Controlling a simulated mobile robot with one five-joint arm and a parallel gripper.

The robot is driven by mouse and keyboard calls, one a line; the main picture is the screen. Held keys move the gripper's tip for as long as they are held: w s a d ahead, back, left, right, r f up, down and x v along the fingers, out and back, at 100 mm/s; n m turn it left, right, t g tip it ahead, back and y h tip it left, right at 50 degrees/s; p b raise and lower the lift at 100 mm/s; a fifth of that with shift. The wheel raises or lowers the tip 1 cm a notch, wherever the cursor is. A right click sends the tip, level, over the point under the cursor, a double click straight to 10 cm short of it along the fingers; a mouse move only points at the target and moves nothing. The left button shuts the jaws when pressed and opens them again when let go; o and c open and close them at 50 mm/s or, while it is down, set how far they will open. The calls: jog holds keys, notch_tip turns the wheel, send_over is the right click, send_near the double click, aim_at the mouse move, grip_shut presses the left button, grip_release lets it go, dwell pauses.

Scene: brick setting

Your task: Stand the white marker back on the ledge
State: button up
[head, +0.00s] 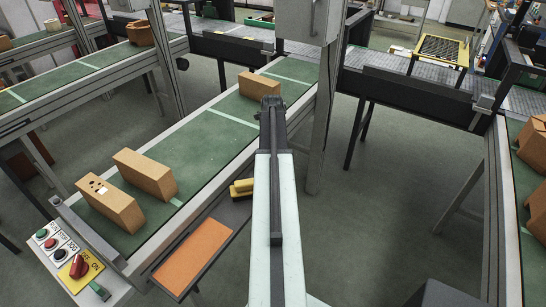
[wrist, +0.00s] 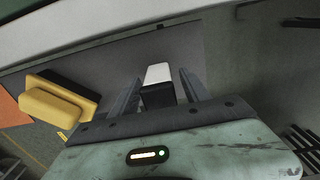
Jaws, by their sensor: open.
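The marker (wrist: 158,73), white with a black lower part, shows in the wrist view between the two fingers of my gripper (wrist: 161,78). The fingers are open, with a narrow gap on each side of it. Whether it stands upright or is tilted, I cannot tell. The grey ledge (wrist: 110,65) lies behind and around it; whether the marker touches the ledge is unclear. In the head view the ledge (head: 233,208) runs along the conveyor's near side. There my arm hides the marker, and I cannot make out my fingers.
A yellow and black block (wrist: 52,103) lies on the ledge left of my gripper; the head view shows it too (head: 242,187), beside an orange panel (head: 195,255). A green conveyor (head: 205,150) carries several cartons. A metal post (head: 321,130) stands right of my arm.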

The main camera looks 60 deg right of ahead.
notch_tip(320, 180, up, 12)
jog(key=p, duration=1.2)
jog(key=shift+r, duration=0.2)
jog(key=shift+f, duration=0.1)
